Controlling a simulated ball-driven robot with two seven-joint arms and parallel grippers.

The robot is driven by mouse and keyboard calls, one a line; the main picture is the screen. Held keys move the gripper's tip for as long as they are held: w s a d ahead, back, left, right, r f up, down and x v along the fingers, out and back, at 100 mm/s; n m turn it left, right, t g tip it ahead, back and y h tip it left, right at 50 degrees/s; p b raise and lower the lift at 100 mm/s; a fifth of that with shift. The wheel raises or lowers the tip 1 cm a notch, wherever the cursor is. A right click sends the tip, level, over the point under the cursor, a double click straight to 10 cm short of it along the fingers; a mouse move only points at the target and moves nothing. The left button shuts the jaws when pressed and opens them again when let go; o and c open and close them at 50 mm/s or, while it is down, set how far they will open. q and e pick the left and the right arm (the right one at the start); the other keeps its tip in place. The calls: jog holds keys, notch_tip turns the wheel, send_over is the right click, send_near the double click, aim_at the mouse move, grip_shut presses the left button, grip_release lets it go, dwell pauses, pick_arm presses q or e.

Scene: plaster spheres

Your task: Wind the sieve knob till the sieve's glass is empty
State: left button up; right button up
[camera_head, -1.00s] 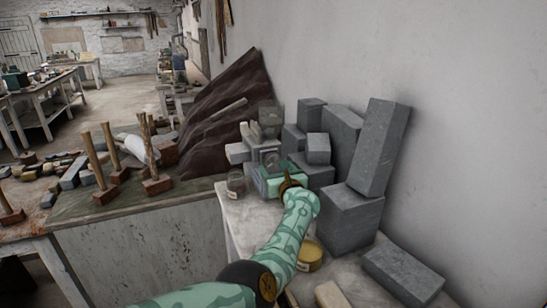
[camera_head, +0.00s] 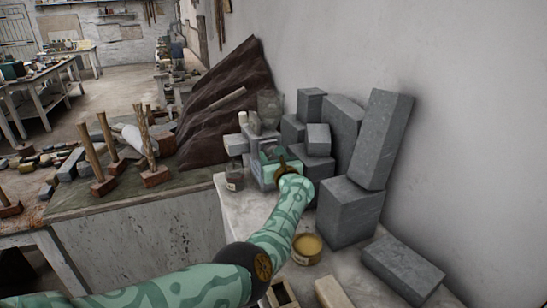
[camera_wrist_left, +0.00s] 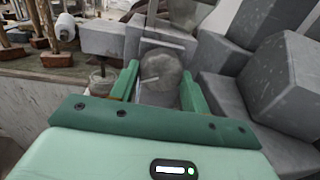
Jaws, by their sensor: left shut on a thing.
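The sieve (camera_head: 258,142) is a grey boxy device on the pale bench against the wall. Its glass (camera_head: 269,106) stands on top and looks dull and translucent; I cannot tell how much is in it. In the left wrist view the sieve knob (camera_wrist_left: 165,68) is a round grey disc with a light bar across its face. My left gripper (camera_head: 272,158) is at the front of the sieve, with a green finger on each side of the knob in the left wrist view (camera_wrist_left: 160,82). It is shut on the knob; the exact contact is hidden. My right gripper is not in view.
Grey stone blocks (camera_head: 349,211) are stacked close right of the sieve. A small glass jar (camera_head: 234,179) stands to its left and a yellow-topped jar (camera_head: 307,247) in front. A dark rough slab (camera_head: 215,98) leans behind. Wooden mallets (camera_head: 103,180) stand further left.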

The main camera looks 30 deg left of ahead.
pick_arm(q)
jog(key=m, duration=0.3)
jog(key=shift+r+m+p, duration=0.1)
jog(key=shift+m+p, duration=0.2)
jog(key=shift+m, duration=0.1)
jog(key=m, duration=0.2)
jog(key=shift+m+h, duration=0.3)
jog(key=m, duration=0.3)
jog(key=shift+g+p, duration=0.3)
jog(key=shift+g, duration=0.1)
jog(key=m, duration=0.3)
jog(key=shift+r+m, duration=0.1)
jog(key=shift+m, duration=0.2)
jog(key=m+g, duration=0.1)
jog(key=m, duration=0.4)
jog(key=shift+y+b, duration=0.35)
jog(key=shift+y, duration=0.05)
jog(key=m+b, duration=0.1)
jog(key=m, duration=0.4)
jog(key=shift+w+r+y, duration=0.1)
jog(key=shift+y, duration=0.2)
jog(key=shift+d, duration=0.1)
